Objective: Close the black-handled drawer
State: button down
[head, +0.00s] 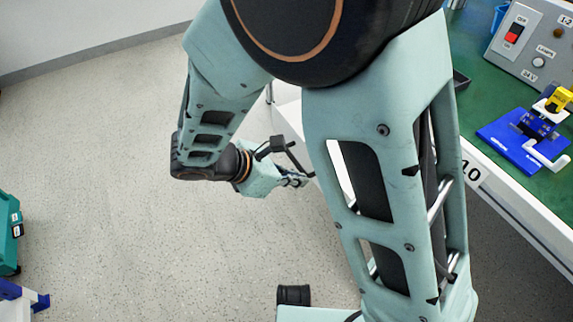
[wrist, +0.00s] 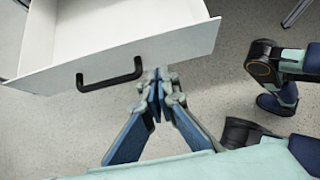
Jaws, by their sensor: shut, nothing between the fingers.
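The white drawer (wrist: 150,50) stands open in the wrist view, with its empty-looking inside showing behind the front panel. Its black bar handle (wrist: 110,75) is on the front panel. My gripper (wrist: 157,80) is shut and empty, with its fingertips just right of the handle, at the lower edge of the front panel. I cannot tell whether they touch the panel. In the head view my gripper (head: 298,181) is low beside the table, and part of the white drawer (head: 290,118) shows behind my arm. My arm hides most of the drawer there.
A green-topped workbench (head: 485,98) stands at the right, with a grey switch panel (head: 545,45) and a blue fixture (head: 515,140) on it. A teal case (head: 8,235) is on the floor at the far left. The floor left of my arm is clear.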

aim_at(318, 174)
jog(key=shift+w+d+f+b, duration=0.2)
jog(key=shift+w+d+f, duration=0.1)
jog(key=shift+w+d, duration=0.4)
jog(key=shift+w+d+f+b, duration=0.3)
jog(key=shift+w+d, duration=0.1)
jog(key=shift+d, duration=0.45)
jog(key=shift+w+d+f+b, duration=0.15)
jog(key=shift+w+d+f, duration=0.15)
jog(key=shift+w+d, duration=0.4)
jog(key=shift+s+d, duration=0.1)
jog(key=shift+d, duration=0.1)
jog(key=w+d, duration=0.7)
jog(key=d, duration=0.4)
jog(key=w+d+p, duration=0.1)
jog(key=w+d, duration=0.7)
jog(key=d, duration=0.3)
jog(key=shift+d+r, duration=0.15)
